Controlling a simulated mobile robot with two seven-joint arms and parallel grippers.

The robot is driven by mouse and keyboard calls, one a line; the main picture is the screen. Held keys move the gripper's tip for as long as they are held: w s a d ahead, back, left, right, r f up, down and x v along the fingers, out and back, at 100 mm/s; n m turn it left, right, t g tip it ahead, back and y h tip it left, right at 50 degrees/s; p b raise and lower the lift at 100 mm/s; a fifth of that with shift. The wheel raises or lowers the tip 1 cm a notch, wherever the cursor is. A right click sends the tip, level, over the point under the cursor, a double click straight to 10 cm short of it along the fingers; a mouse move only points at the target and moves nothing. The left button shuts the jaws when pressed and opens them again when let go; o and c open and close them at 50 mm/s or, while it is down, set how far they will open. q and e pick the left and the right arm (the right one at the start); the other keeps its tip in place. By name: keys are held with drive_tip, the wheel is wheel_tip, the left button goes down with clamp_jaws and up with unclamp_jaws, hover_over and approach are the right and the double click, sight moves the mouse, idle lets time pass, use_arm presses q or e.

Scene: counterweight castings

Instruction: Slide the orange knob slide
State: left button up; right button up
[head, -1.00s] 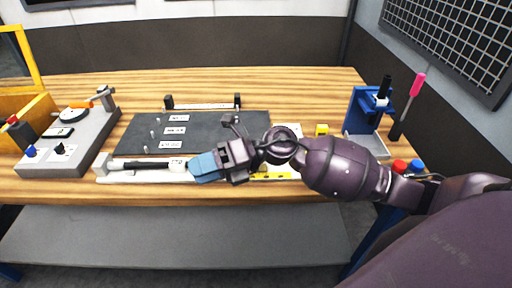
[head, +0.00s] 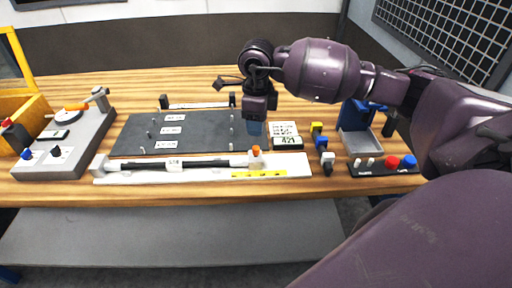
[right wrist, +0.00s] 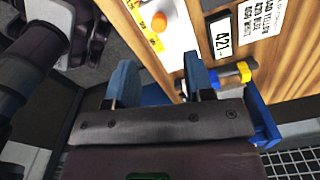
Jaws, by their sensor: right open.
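The slide is a pale base (head: 215,175) with a dark rod (head: 210,163) along the front of the table. Its orange knob (head: 256,152) stands on a white carriage near the right end of the rod. A white label (head: 174,163) sits midway along the rod. My right gripper (head: 256,128) points down, with blue fingers just behind and above the knob in the head view. In the right wrist view, the fingers (right wrist: 160,78) are apart and empty, and the orange knob (right wrist: 159,20) shows beyond them. My left gripper is not in view.
A dark mat (head: 190,140) with pegs and labels lies behind the slide. A display box (head: 287,143) reads 421, beside a yellow-and-blue part (head: 320,142). A button panel (head: 383,167) is at right, a grey control box (head: 70,140) at left. A yellow scale (head: 259,174) marks the base.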

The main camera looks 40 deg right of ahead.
sight(257, 147)
wheel_tip(257, 147, down, 9)
drive_tip(key=shift+f, duration=0.2)
idle(0.4)
clamp_jaws()
